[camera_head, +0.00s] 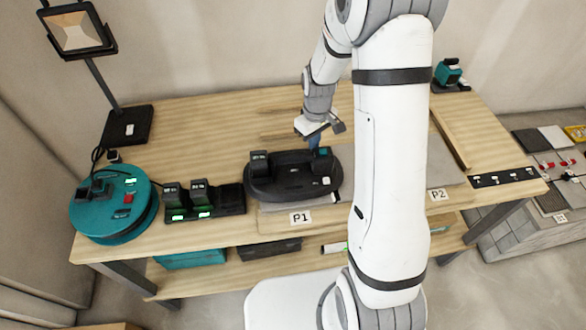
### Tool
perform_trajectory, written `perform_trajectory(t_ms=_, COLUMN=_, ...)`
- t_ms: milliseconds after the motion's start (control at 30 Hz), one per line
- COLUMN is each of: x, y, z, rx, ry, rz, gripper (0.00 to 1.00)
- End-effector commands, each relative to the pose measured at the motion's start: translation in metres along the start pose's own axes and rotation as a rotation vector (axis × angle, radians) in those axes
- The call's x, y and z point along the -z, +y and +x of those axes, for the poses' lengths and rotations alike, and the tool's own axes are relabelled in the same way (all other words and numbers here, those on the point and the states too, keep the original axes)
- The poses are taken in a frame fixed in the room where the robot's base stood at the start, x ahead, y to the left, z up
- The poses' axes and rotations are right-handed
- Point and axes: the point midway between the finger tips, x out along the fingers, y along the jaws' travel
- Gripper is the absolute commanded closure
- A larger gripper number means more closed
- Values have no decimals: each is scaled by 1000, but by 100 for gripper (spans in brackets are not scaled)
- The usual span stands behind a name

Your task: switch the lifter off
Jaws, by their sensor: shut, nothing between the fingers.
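The lifter appears to be the black oval device (290,185) on the grey tile by the P1 label, with upright dark blocks on top. A small teal part shows at its right end, and a small white patch (326,181) is on its right front. I cannot read any switch position. My gripper (315,143) is shut and empty, just above and behind the lifter's right end. Its bluish fingertips point down close to the teal part; I cannot tell whether they touch. My arm hides the bench to the right of the lifter.
A dark charger (236,201) with green lights and a round teal device (120,219) stand left of the lifter. A lamp base (127,126) is at back left. A grey tile (440,165) lies by P2, and a teal tool (448,74) stands at back right. The wood behind the charger is clear.

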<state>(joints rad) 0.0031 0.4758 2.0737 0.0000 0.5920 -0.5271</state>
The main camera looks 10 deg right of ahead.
Motion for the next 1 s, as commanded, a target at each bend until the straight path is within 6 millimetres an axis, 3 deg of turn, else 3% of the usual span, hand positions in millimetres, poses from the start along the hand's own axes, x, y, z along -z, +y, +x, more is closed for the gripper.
perform_trajectory(t_ms=1000, x=0, y=0, z=11, rx=0, ry=0, rz=-1, gripper=100)
